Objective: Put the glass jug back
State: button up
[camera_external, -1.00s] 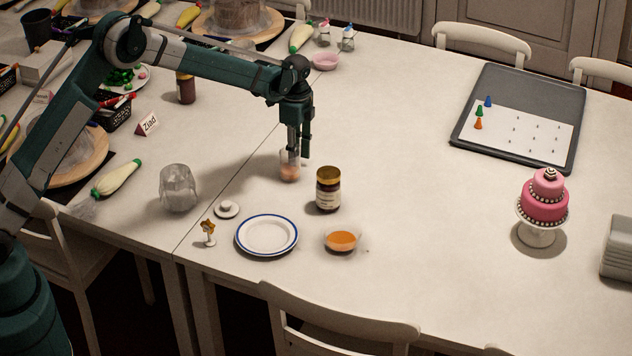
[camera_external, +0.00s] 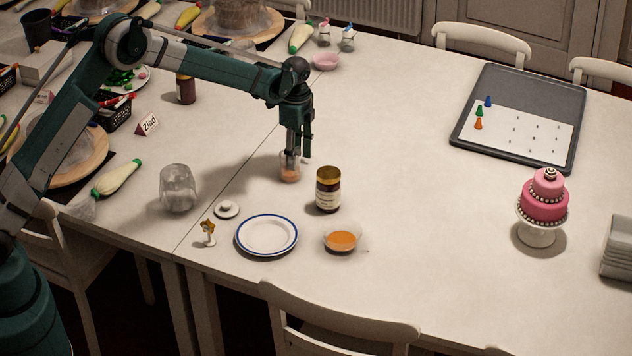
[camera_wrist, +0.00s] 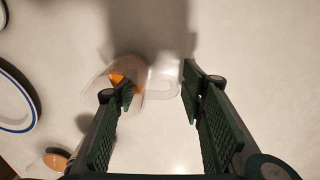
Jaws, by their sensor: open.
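A small clear glass vessel with orange contents (camera_external: 290,175) stands on the table under my gripper (camera_external: 298,155). I take it for the glass jug; the fingers partly hide it. In the wrist view my gripper (camera_wrist: 158,88) is open, its fingers pointing down around this area. The clear vessel (camera_wrist: 140,72) shows between the fingertips and behind the left one, with a clear part to its right. I cannot tell whether a finger touches it. A larger clear faceted glass vessel (camera_external: 178,190) stands to the left, apart from the gripper.
A gold-lidded jar (camera_external: 328,190) stands close to the right of the gripper. A blue-rimmed plate (camera_external: 267,235), an orange-filled bowl (camera_external: 342,238) and a small star figure (camera_external: 208,232) are nearer the front. A pink cake (camera_external: 544,200) and tray (camera_external: 525,85) stand right. The middle-right table is clear.

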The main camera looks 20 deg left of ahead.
jog(key=shift+r, duration=0.1)
notch_tip(320, 180, up, 12)
jog(key=shift+w+r+p, duration=0.1)
jog(key=shift+w+p, duration=0.05)
jog(key=shift+p, duration=0.75)
dwell(0.3)
jog(key=s+a+r+n+t, duration=0.1)
jog(key=s+a+r+n, duration=0.1)
jog(key=s+a+r, duration=0.35)
jog(key=s+a+r+n+t, duration=0.1)
jog(key=s+a+r+n, duration=0.1)
jog(key=a+r, duration=0.65)
jog(key=s+a+r+n+t, duration=0.2)
jog(key=s+a+r+n, duration=0.3)
jog(key=s+a+r, duration=0.8)
jog(key=s+a+n+t, duration=0.1)
jog(key=s+a+n, duration=0.45)
jog(key=s, duration=1.05)
jog(key=s+a+f+n+t, duration=0.1)
jog(key=s+a+f, duration=0.2)
jog(key=s, duration=0.5)
jog(key=s+a+f+n+t, duration=0.1)
jog(key=s+a+f+n, duration=0.1)
jog(key=s+a, duration=0.3)
jog(key=s+f, duration=0.1)
jog(key=s, duration=0.2)
jog(key=shift+s+a, duration=0.3)
jog(key=shift+s, duration=0.05)
